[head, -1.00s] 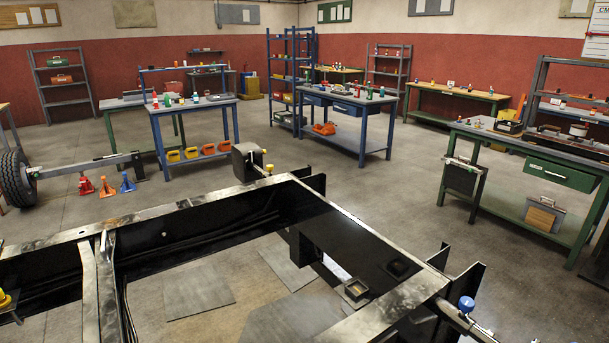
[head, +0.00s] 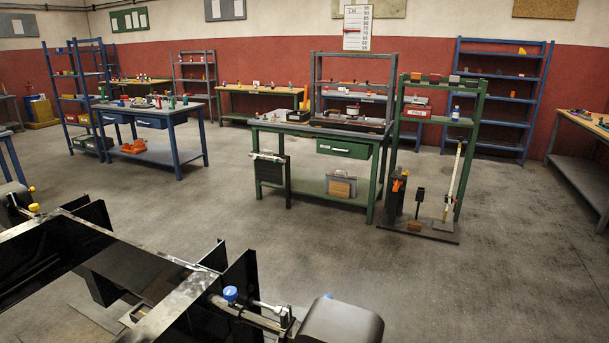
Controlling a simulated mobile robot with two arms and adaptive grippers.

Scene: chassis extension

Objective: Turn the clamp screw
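The black chassis frame (head: 172,312) with worn metal top edges fills the lower left. At its right corner sits a fitting with a blue knob (head: 230,293). A silver screw-like rod (head: 268,306) lies beside the knob, with a small upright piece at its right end; I cannot tell for sure that it is the clamp screw. A dark rounded block (head: 342,322) is at the right end of this fitting, cut off by the bottom edge. Another fitting with a yellow knob (head: 34,208) is at the far left. Neither of my grippers is in view.
A green workbench (head: 318,195) stands beyond the frame, with a green shelf rack (head: 472,145) and a floor stand (head: 432,230) to its right. A blue workbench (head: 150,150) is at the left. The floor (head: 500,280) at the lower right is clear.

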